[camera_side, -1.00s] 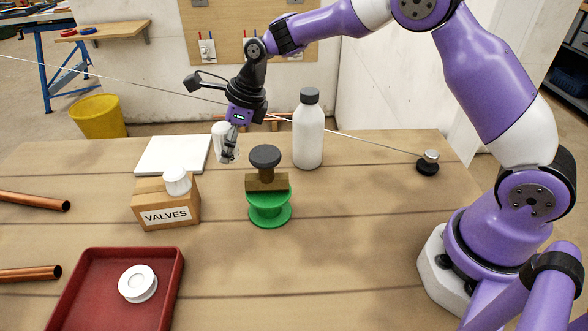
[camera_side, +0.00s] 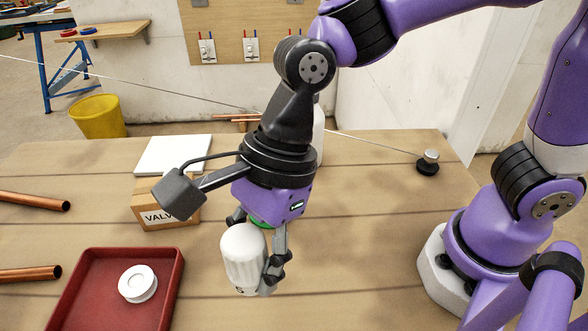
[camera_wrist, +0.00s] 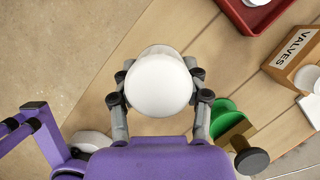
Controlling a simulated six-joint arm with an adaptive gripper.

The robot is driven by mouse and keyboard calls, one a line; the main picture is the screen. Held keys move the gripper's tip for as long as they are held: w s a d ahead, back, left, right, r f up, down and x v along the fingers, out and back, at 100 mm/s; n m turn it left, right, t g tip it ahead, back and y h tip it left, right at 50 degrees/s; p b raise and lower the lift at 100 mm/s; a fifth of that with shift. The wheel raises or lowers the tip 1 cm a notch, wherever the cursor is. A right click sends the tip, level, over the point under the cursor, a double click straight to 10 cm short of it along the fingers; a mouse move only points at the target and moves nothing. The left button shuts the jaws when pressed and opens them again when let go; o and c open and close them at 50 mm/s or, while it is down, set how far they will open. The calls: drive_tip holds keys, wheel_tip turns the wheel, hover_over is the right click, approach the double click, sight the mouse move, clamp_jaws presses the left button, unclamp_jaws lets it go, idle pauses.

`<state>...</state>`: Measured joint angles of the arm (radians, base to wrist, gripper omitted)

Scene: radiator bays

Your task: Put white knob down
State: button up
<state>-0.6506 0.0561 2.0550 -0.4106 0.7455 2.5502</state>
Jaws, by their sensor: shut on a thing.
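The white knob (camera_side: 242,256) is a rounded, ribbed white piece. My gripper (camera_side: 262,272) is shut on it, with a finger on either side, and holds it at the front of the bench in the side view. In the wrist view the knob (camera_wrist: 160,84) shows its smooth domed face between my gripper's fingers (camera_wrist: 160,98). Its far side and the surface directly below it are hidden. I cannot tell exactly how high it is above the bench.
A red tray (camera_side: 172,262) with a white ring (camera_side: 138,283) lies to the left. A green spool (camera_wrist: 224,117) and black-topped stand (camera_wrist: 250,160) are close to my gripper. The bench edge is near.

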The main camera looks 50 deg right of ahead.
drive_tip(key=s+n+g, duration=0.2)
drive_tip(key=s+n, duration=0.2)
drive_tip(key=s, duration=0.5)
hover_over(267, 301)
drive_tip(key=d, duration=0.1)
drive_tip(key=shift+n, duration=0.3)
drive_tip(key=f, duration=0.7)
drive_tip(key=shift+w+d+f, duration=0.15)
drive_tip(key=shift+w+d, duration=0.05)
drive_tip(key=shift+w+f, duration=0.1)
drive_tip(key=shift+f, duration=1.95)
drive_tip(key=shift+f, duration=0.1)
drive_tip(key=o, duration=1.2)
drive_tip(key=shift+f, duration=0.1)
